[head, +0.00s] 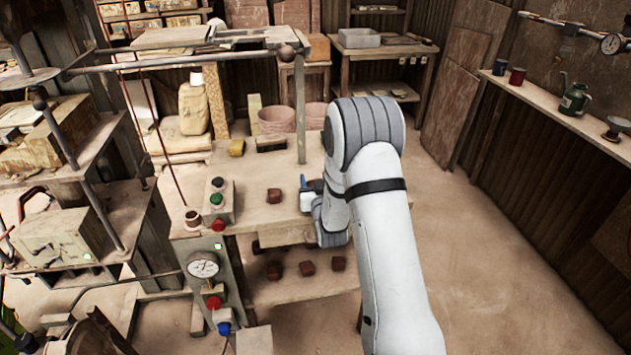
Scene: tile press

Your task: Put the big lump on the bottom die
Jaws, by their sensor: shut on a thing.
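My gripper (307,187), with blue fingertips, is low over the right part of the work table (255,183). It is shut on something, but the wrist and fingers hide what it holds. One reddish-brown lump (274,195) lies on the table, left of my gripper and apart from it. Several similar lumps (307,268) lie on the lower shelf (325,288). I cannot tell from this view which lump is the big one. At the left stands a machine with metal rods and pale blocks (58,235). I cannot clearly make out the bottom die.
A control box (216,203) with green and red buttons and a pressure gauge (203,266) stand at the table's left end. The floor (500,260) at right is clear.

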